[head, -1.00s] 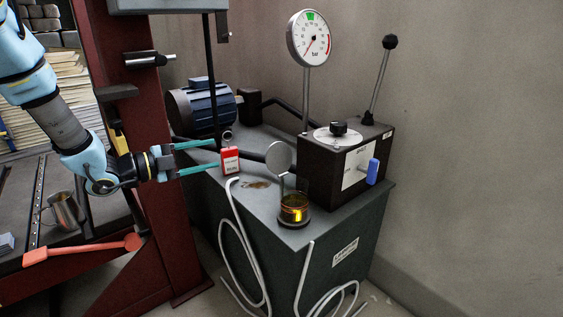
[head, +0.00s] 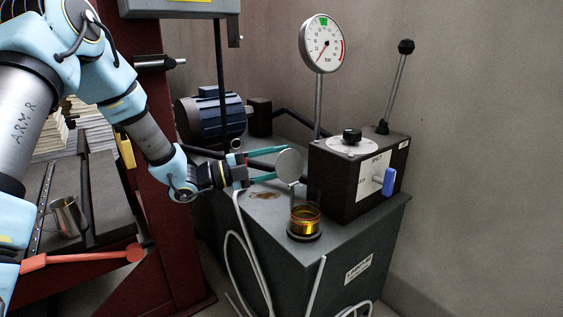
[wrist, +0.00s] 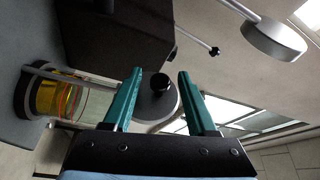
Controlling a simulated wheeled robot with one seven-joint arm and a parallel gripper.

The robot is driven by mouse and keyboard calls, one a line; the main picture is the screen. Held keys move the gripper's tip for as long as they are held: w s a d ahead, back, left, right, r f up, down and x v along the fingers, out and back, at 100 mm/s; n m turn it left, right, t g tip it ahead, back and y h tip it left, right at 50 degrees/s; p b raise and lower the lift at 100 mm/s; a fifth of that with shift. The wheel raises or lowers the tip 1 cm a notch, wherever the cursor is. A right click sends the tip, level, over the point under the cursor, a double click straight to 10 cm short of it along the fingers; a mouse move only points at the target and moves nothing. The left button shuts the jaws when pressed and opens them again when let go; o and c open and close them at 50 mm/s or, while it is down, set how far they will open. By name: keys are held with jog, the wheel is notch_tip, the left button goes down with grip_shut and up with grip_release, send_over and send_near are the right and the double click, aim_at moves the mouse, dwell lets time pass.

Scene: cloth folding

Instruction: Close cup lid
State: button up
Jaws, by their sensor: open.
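The cup (head: 305,221) is a short glass with amber contents on a dark base, upright near the front corner of the grey cabinet top. Its round grey lid (head: 290,166) stands raised above it on a thin stem, so the cup is open. My gripper (head: 279,163) is open, with teal fingers pointing right at the lid's left edge; contact cannot be told. In the wrist view the cup (wrist: 58,97) lies at the left. A rod runs from it to a grey disc, apparently the lid (wrist: 152,108), seen beyond and between the open fingers (wrist: 160,72).
A dark control box (head: 355,180) with a knob, blue handle and tall lever (head: 395,85) stands right behind the cup. A pressure gauge (head: 321,43) rises behind it. A blue motor (head: 212,118) sits at the back left. A red column (head: 160,200) stands left of the cabinet.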

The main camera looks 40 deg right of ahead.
jog(key=shift+s+d, duration=0.15)
jog(key=shift+d, duration=0.15)
jog(key=shift+c, duration=0.4)
grip_shut()
dwell(0.9)
